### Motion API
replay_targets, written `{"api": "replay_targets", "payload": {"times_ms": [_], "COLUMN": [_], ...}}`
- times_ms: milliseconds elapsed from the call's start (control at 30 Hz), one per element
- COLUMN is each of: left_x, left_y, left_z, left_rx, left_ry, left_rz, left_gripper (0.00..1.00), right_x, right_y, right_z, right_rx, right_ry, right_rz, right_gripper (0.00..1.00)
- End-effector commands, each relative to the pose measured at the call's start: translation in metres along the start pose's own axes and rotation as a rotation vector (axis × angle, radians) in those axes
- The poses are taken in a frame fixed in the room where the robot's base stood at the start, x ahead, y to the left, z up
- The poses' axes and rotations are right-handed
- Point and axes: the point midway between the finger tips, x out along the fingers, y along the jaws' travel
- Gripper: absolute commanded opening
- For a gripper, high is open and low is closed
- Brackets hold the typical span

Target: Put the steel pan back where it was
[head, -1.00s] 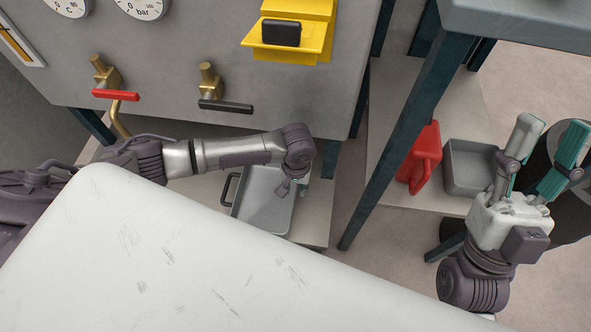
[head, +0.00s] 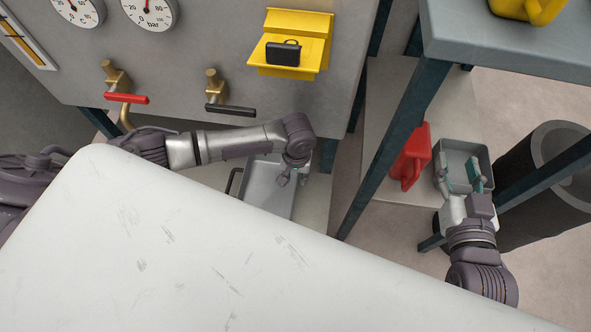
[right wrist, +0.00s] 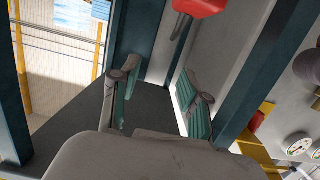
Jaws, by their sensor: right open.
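A shallow steel pan (head: 266,192) with a dark handle at its left lies on the low shelf under the grey machine panel. The white surface in front hides its near end. My left arm's wrist reaches over the pan. The left gripper (head: 284,179) shows only as a small part above the pan, so its jaws cannot be judged. My right gripper (head: 461,178) is open, with its teal-padded fingers over the near part of a grey open bin (head: 472,148). The right wrist view shows the two fingers (right wrist: 160,82) apart, with nothing visible between them.
A red jug (head: 411,157) stands left of the bin on the low shelf. Teal table posts (head: 395,145) rise beside it. A dark round barrel (head: 535,200) stands at the right. The white surface (head: 170,250) fills the foreground. Red and black valve levers stick out from the panel.

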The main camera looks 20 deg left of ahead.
Motion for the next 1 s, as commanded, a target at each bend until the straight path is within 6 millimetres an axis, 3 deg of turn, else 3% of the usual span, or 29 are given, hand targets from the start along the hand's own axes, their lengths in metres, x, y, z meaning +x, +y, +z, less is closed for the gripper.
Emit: {"api": "replay_targets", "payload": {"times_ms": [200, 400, 1000], "left_x": [-0.010, -0.013, -0.013], "left_y": [0.000, 0.000, 0.000], "left_z": [0.000, 0.000, 0.000], "left_rx": [0.000, 0.000, 0.000], "left_ry": [0.000, 0.000, 0.000], "left_rz": [0.001, 0.001, 0.001], "left_gripper": [0.31, 0.31, 0.31], "right_x": [-0.013, -0.024, -0.028], "right_y": [0.006, 0.009, 0.010], "right_z": [0.039, 0.061, 0.068], "right_rx": [-0.001, -0.001, 0.000], "right_ry": [-0.241, -0.370, -0.403], "right_rz": [0.014, 0.022, 0.024], "right_gripper": [0.46, 0.46, 0.46]}}
